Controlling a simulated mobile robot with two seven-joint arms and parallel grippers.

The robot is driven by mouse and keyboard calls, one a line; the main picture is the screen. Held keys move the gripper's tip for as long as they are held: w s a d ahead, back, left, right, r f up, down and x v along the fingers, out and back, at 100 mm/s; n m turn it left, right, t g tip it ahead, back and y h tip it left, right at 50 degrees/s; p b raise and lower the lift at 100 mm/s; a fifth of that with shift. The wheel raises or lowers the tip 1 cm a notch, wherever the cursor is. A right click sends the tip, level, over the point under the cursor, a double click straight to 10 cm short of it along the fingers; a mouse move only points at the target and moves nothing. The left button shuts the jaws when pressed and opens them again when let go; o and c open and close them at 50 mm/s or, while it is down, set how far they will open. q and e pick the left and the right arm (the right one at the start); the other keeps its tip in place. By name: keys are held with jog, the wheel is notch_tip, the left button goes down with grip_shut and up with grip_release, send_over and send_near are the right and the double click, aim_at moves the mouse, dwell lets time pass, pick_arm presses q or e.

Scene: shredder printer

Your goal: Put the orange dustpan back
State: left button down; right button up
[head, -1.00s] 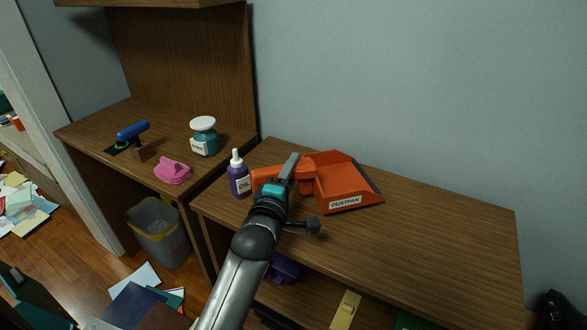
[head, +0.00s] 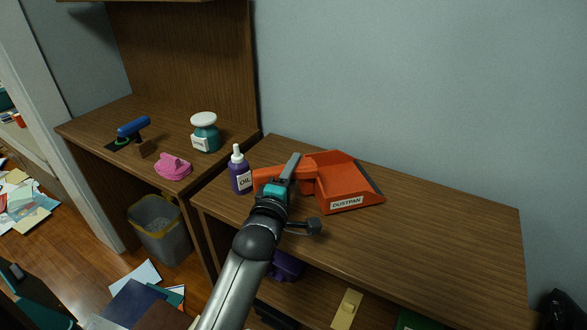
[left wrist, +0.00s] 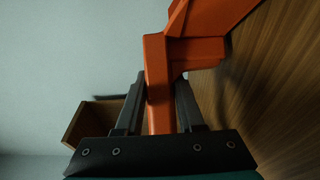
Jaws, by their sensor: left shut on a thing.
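The orange dustpan (head: 345,184), labelled DUSTPAN, is on or just above the wooden table top (head: 440,225), with its pan to the right and its handle to the left. My left gripper (head: 285,178) is shut on the handle. In the left wrist view the orange handle (left wrist: 158,85) stands between the two dark fingers of the left gripper (left wrist: 160,105). I cannot tell whether the pan touches the table top. My right gripper is not in view.
A purple OIL bottle (head: 240,172) stands close to the left of the handle. A teal jar (head: 205,134), a pink object (head: 173,167) and a blue-handled tool (head: 133,127) are on the desk at left. The table's right half is clear. A bin (head: 158,228) stands below.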

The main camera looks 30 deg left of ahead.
pick_arm(q)
jog(key=shift+f, duration=0.35)
jog(key=shift+c, duration=2.2)
grip_release()
jog(key=shift+f, duration=0.15)
